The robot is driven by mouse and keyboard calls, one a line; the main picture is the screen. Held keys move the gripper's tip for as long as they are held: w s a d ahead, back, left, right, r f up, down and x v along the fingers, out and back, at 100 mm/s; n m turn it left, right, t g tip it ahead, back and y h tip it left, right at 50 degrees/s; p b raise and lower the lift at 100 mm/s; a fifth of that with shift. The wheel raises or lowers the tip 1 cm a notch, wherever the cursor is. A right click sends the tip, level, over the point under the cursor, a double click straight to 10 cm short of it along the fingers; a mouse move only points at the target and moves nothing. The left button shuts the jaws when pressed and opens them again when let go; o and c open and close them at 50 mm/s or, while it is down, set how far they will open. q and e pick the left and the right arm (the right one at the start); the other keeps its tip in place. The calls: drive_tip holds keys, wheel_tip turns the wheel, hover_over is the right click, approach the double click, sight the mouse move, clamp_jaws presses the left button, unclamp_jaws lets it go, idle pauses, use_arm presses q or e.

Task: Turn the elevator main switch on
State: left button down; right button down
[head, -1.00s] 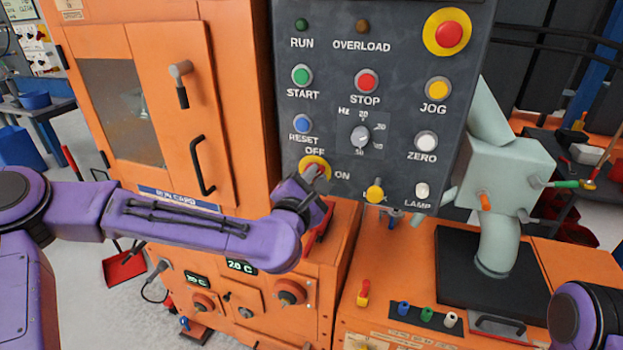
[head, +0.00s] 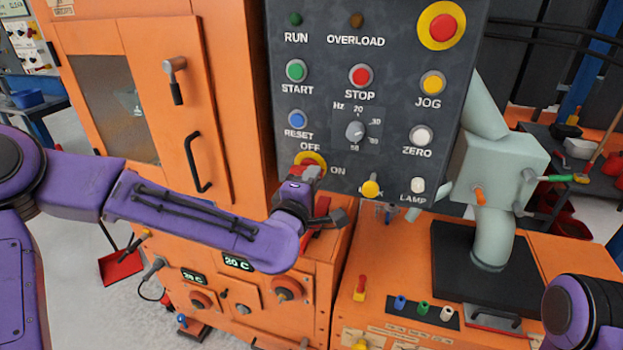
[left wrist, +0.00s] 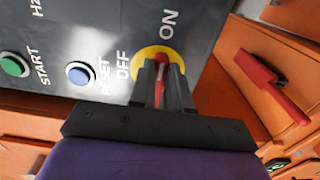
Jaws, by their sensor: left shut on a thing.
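The main switch is a yellow ring (head: 312,159) with a red handle, between the OFF and ON labels low on the dark panel. My left gripper (head: 306,170) is at the switch and covers most of the handle in the head view. In the left wrist view the yellow ring (left wrist: 144,56) lies just beyond the fingers, and the red handle (left wrist: 161,60) shows between them. My left gripper (left wrist: 163,80) is shut on the handle. The handle's exact angle is hard to tell. My right gripper is out of view.
An orange cabinet (head: 235,100) stands left; a pale green machine (head: 500,160) stands right.

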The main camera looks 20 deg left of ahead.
use_arm(q)
drive_tip(key=shift+w+a+r, duration=0.1)
drive_tip(key=shift+w+r, duration=0.05)
drive_tip(key=shift+r, duration=0.1)
idle(0.3)
drive_tip(key=c, duration=1.2)
unclamp_jaws()
drive_tip(key=shift+o, duration=0.6)
drive_tip(key=shift+w+f, duration=0.1)
drive_tip(key=shift+f, duration=0.1)
